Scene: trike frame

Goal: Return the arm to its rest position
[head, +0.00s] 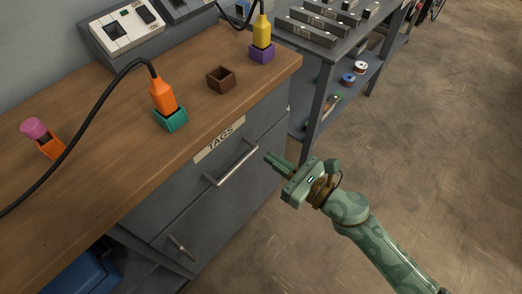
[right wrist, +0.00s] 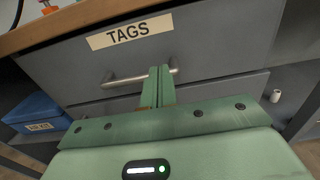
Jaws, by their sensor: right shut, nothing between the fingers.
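My right gripper (head: 279,163) is green and comes in from the lower right in the head view. It is shut and empty, just right of the metal handle (head: 231,166) of the drawer labelled TAGS (head: 219,139). In the right wrist view, the shut fingers (right wrist: 157,88) overlap the drawer handle (right wrist: 118,81) in the picture; I cannot tell whether they touch it. The drawer looks shut. My left gripper is not in view.
The wooden bench top (head: 130,170) holds an orange plug in a teal block (head: 171,120), a yellow plug in a purple block (head: 262,52) and an empty brown box (head: 221,80). A grey shelf (head: 330,60) stands behind. The floor (head: 430,140) at right is clear.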

